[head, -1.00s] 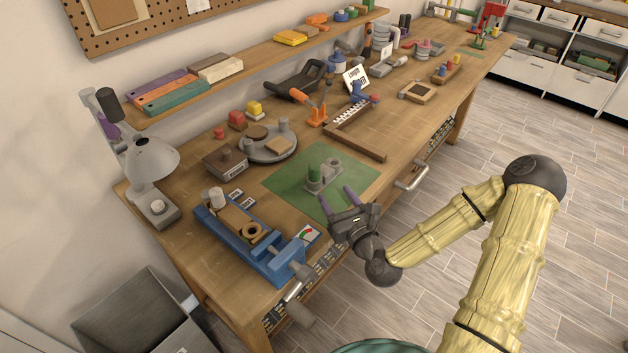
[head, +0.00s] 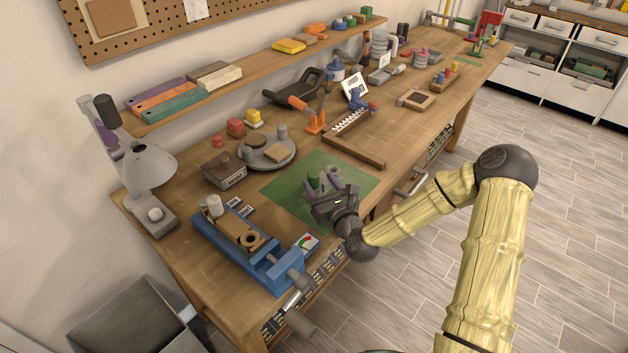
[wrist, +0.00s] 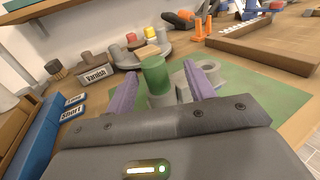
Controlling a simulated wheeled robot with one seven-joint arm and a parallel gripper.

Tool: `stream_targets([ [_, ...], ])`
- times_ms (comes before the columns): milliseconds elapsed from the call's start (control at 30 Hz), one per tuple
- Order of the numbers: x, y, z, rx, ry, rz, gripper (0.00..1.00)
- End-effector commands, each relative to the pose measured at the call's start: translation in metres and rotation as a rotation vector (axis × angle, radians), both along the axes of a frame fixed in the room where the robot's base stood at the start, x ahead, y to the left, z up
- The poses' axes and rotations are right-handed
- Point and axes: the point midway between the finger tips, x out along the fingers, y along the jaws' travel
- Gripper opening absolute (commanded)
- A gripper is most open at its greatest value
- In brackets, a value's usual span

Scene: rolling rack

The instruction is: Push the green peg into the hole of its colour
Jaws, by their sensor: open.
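The green peg (wrist: 155,76) stands upright in a grey holder (wrist: 190,80) on a green mat (head: 350,186). In the head view the peg (head: 315,184) is partly hidden by my gripper. In the head view my gripper (head: 324,182) is low over the mat. No contact with the peg can be made out. A wooden block (head: 445,76) with coloured pegs stands farther back; no green hole can be made out.
A blue vise (head: 250,250) stands at the front left. A round grey tray (head: 268,155) and a box (head: 225,170) lie behind the mat. A wooden frame (head: 360,146) is to the right. Bare mat lies right of the holder.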

Motion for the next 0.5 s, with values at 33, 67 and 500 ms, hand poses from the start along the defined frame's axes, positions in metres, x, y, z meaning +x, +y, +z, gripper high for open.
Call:
stream_targets([
  [33,0.001,0.0,0.0,0.0,0.0,0.0,0.54],
  [67,0.001,0.001,0.0,0.0,0.0,0.0,0.54],
  [500,0.042,0.027,-0.002,-0.001,-0.002,-0.002,0.54],
])
